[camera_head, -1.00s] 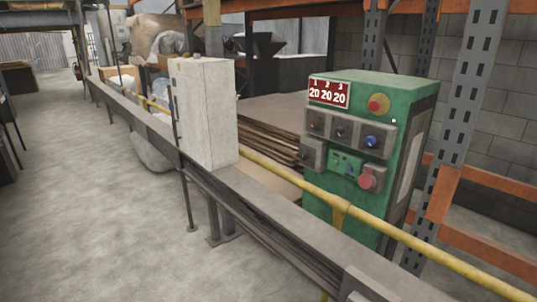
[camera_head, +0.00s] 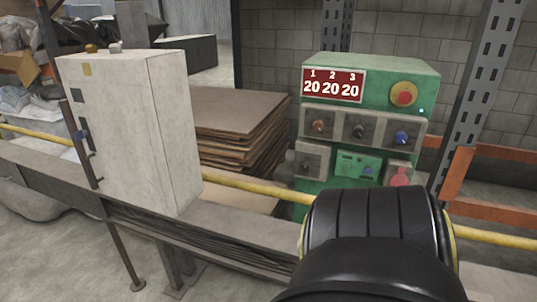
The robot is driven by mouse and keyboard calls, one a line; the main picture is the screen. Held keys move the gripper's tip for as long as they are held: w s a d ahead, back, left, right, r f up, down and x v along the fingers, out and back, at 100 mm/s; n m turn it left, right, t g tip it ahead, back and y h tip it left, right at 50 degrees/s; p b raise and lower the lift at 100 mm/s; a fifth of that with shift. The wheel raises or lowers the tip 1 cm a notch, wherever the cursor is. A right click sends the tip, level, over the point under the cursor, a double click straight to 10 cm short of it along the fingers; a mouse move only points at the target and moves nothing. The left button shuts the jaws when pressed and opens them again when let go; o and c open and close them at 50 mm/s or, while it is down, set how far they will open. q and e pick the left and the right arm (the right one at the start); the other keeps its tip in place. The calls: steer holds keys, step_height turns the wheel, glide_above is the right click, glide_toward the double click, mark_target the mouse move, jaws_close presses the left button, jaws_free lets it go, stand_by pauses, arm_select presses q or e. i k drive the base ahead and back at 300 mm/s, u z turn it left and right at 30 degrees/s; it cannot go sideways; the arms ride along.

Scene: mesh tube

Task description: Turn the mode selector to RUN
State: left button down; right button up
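The green control box (camera_head: 375,71) stands behind the rail at centre right. Its face carries several knobs: a red-tipped one (camera_head: 319,126), a dark one (camera_head: 359,131) and a blue one (camera_head: 402,138) in a row, and another dark one (camera_head: 309,165) at lower left. I cannot read any RUN marking or tell which knob is the mode selector. A black rounded link of my own arm fills the lower right and hides the lower part of the box. Neither gripper is in view.
A red display (camera_head: 333,86) reads 20 20 20, beside a red button on yellow (camera_head: 404,94). A pale grey cabinet (camera_head: 140,125) stands at left. A yellow rail (camera_head: 245,185) runs across in front of the box. Stacked brown sheets (camera_head: 235,125) lie between them.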

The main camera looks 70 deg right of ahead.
mark_target(305, 166)
steer(key=z, duration=0.75)
steer(key=i, duration=1.35)
steer(key=z, duration=1.3)
